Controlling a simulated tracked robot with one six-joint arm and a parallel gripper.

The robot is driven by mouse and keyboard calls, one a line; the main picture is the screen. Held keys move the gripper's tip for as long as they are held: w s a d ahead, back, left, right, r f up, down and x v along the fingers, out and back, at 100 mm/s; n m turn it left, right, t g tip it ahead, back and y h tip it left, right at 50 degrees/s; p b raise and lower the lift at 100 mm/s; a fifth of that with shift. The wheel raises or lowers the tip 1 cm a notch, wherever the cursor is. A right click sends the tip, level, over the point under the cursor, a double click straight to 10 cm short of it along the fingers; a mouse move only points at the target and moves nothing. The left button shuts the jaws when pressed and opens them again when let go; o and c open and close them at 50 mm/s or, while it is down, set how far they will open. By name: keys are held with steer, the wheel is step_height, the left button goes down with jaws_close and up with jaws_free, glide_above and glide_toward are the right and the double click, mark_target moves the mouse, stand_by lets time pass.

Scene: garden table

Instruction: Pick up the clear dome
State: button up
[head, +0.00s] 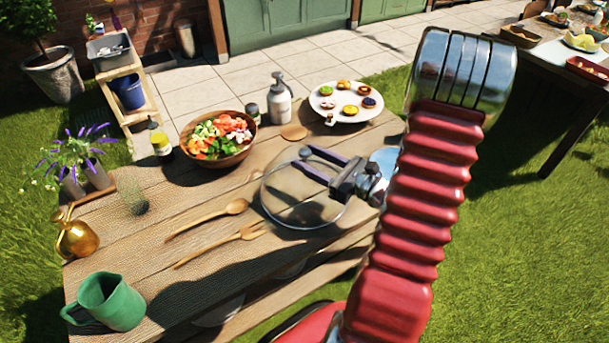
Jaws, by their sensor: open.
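The clear dome (290,203) is on the wooden table, near its right side. It is see-through, with a pale round rim, and the table planks show through it. My gripper (302,158) reaches in from the right, over the dome's upper part in the picture. Its two dark fingers are apart and point to the upper left, with nothing seen held between them. I cannot tell whether the fingers touch the dome, and no knob on it can be made out.
A wooden spoon (208,220) and fork (215,246) lie left of the dome. Behind are a salad bowl (247,153), a pump bottle (280,100) and a plate of tarts (364,113). A green jug (112,301) and brass watering can (77,238) stand at the left.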

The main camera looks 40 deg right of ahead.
steer(key=shift+c, duration=0.2)
stand_by(0.3)
jaws_close()
stand_by(0.4)
stand_by(0.4)
